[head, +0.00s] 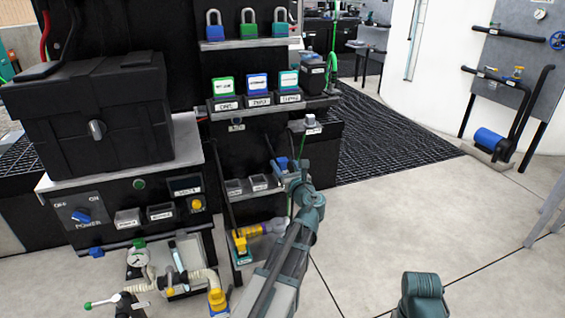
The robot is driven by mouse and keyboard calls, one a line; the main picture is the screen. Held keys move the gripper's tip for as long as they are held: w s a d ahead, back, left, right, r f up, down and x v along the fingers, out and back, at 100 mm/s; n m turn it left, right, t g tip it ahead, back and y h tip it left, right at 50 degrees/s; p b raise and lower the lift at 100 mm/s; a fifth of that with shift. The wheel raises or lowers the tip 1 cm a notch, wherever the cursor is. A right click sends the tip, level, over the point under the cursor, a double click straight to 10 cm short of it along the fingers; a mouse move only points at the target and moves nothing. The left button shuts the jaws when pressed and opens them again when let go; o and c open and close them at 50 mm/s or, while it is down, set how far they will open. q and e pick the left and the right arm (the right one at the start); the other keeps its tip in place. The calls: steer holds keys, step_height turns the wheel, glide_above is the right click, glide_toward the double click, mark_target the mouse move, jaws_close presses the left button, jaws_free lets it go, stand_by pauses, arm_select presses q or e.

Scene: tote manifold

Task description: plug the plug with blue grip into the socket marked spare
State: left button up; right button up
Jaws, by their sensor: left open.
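My left gripper (284,172) is at the middle of the view, in front of the black rack. It is open; its fingertips are small and partly hidden by my own wrist. A small blue piece (282,162) shows right at the gripper; I cannot tell whether it is the plug's blue grip. Another small blue piece (96,252) sits under the front edge of the power panel. Two grey socket-like boxes (235,187) (258,182) are on the rack left of the gripper. Their labels are too small to read, so I cannot tell which is marked spare. My right gripper is out of view.
The power panel (75,200) has a blue knob and two more grey boxes (128,218) (160,212). A black case (60,130) stands above it. Yellow fittings (262,229) and hoses are low on the rack. Open floor (400,215) lies to the right.

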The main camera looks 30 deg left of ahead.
arm_select(q)
steer(key=v, duration=1.2)
